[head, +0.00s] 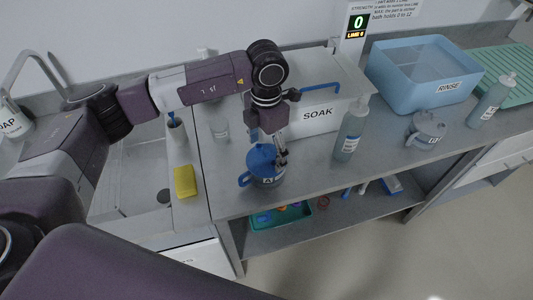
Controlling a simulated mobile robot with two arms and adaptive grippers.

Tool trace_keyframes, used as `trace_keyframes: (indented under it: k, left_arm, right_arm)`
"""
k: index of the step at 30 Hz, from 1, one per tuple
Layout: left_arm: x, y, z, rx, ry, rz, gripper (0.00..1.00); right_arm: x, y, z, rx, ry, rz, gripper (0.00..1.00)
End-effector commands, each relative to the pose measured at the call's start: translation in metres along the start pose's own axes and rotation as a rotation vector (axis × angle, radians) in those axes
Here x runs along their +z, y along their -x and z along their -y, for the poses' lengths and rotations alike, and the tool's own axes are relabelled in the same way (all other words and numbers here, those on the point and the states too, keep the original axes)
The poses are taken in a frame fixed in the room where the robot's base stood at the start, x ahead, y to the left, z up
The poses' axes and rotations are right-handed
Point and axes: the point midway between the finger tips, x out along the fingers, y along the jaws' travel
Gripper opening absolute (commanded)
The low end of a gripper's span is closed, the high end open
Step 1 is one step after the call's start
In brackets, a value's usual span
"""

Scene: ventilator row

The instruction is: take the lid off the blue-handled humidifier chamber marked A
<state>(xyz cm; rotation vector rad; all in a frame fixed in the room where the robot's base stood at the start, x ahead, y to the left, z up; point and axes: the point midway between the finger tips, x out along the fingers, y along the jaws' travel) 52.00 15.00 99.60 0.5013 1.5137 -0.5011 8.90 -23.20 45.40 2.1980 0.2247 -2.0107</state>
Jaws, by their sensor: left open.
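The blue-handled humidifier chamber (268,181) marked A stands upright on the counter, near its front edge. Its blue lid (260,156) sits on top, and its blue handle (244,179) points left. My left gripper (281,158) points down at the lid's right side, with its fingers open. It partly covers the lid's right edge, and I cannot tell whether the fingers touch it. My right gripper is not in view.
Behind stands a white SOAK box (318,115) with a blue handle. A bottle (350,130) and a grey-handled chamber (427,130) are to the right. The RINSE tub (420,95) is at back right. A yellow sponge (185,181) lies beside the sink at left.

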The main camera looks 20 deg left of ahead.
Motion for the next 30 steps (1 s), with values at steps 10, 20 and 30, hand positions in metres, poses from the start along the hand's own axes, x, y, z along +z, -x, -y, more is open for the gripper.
trace_keyframes:
  k: [10,20,30]
  left_arm:
    - [0.000,-0.001,0.000,0.000,-0.001,0.001,0.61]
    - [0.000,-0.002,0.000,-0.001,0.000,0.000,0.28]
    - [-0.001,-0.003,0.001,-0.002,-0.001,-0.003,0.27]
  right_arm:
    - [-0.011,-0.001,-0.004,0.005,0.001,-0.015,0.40]
    - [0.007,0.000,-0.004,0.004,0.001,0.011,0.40]
    - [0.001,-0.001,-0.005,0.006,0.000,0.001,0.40]
